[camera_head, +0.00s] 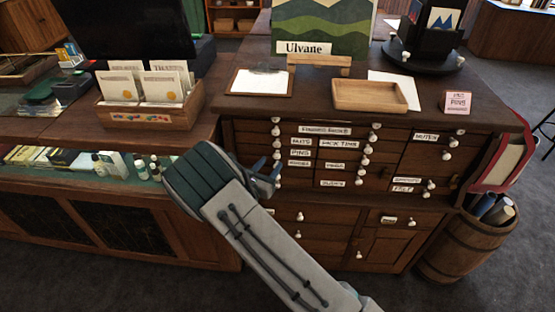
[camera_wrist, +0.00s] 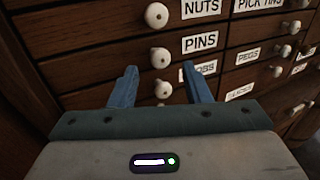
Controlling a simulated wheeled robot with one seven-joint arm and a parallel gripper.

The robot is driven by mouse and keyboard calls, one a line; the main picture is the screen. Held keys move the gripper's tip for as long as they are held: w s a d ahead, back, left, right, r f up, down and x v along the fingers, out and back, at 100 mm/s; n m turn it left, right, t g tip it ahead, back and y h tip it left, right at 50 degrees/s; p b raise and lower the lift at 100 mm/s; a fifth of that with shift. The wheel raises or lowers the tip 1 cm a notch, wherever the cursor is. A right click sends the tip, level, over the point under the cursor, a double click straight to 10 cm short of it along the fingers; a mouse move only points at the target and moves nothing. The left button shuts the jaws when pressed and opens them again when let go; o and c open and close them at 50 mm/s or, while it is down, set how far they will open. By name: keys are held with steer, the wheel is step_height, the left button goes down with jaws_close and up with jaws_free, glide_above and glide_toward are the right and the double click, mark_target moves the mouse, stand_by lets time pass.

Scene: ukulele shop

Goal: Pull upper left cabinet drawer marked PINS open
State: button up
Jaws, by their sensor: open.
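The dark wooden cabinet (camera_head: 235,135) has several small drawers with white round knobs and paper labels. The PINS label (camera_head: 300,153) is in the upper left column, below NUTS; in the wrist view the PINS label (camera_wrist: 200,41) is clear. The PINS drawer's white knob (camera_wrist: 160,57) is left of its label, and the drawer front looks flush. My gripper (camera_head: 272,175) is open and empty in front of the left column. In the wrist view its blue fingers (camera_wrist: 159,70) point toward the PINS knob, which appears just beyond the tips. A lower knob (camera_wrist: 163,88) shows between the fingers.
The NUTS knob (camera_wrist: 156,15) is just above. On the cabinet top are a clipboard (camera_head: 260,83), a wooden tray (camera_head: 370,96) and a pink sign (camera_head: 458,102). A glass-fronted counter (camera_head: 90,172) stands left, and a barrel (camera_head: 465,245) stands right.

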steer(key=shift+x, duration=1.5)
